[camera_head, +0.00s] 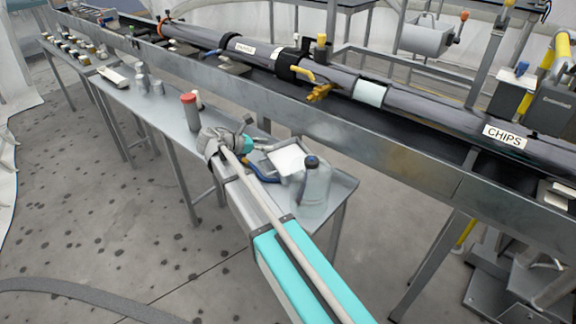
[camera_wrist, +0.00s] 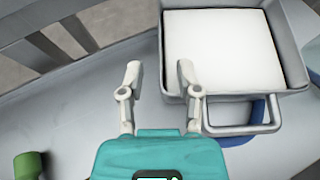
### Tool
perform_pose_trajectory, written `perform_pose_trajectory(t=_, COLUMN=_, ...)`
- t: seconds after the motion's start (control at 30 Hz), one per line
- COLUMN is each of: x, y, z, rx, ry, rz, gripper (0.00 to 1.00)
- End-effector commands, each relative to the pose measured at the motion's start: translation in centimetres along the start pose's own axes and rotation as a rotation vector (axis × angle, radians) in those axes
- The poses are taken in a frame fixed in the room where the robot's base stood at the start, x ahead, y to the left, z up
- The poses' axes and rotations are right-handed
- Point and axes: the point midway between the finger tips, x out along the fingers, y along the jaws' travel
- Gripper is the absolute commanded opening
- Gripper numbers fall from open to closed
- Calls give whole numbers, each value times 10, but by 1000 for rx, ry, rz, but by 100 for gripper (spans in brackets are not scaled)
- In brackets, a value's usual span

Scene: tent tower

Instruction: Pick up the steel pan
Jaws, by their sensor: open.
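The steel pan is a square grey tray with raised walls, a white square surface inside and a loop handle on its near side. Its near rim (camera_wrist: 245,97) shows at the upper right of the wrist view. In the head view the pan (camera_head: 304,152) rests on the narrow steel table. My gripper (camera_wrist: 158,75) is open and empty. Its fingers are spread, with the right finger close to the pan's left wall and the left finger over bare table. I cannot tell whether the right finger touches the pan. My arm hides part of the table in the head view.
A blue object (camera_wrist: 238,136) lies partly under the pan's handle. A grey bottle with a dark cap (camera_head: 314,187) stands near the table's end. A red-capped container (camera_head: 191,112) stands left of my gripper. A long steel trough with dark pipes (camera_head: 400,145) runs behind the table.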

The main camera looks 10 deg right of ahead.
Motion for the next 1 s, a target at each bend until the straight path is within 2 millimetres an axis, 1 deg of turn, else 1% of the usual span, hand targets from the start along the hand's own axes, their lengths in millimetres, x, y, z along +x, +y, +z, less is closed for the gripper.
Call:
perform_pose_trajectory(t=0.03, x=7, y=-1, z=-3, rx=1, ry=0, rz=-1, gripper=44)
perform_pose_trajectory(t=0.1, x=14, y=0, z=-2, rx=1, ry=0, rz=-1, gripper=44)
perform_pose_trajectory(t=0.23, x=22, y=0, z=-1, rx=1, ry=0, rz=0, gripper=44)
perform_pose_trajectory(t=0.8, x=22, y=0, z=-1, rx=0, ry=0, rz=1, gripper=44)
perform_pose_trajectory(t=0.83, x=22, y=0, z=-1, rx=0, ry=0, rz=1, gripper=42)
perform_pose_trajectory(t=0.97, x=22, y=0, z=-1, rx=0, ry=0, rz=2, gripper=18)
perform_pose_trajectory(t=1.0, x=22, y=0, z=-1, rx=0, ry=0, rz=2, gripper=11)
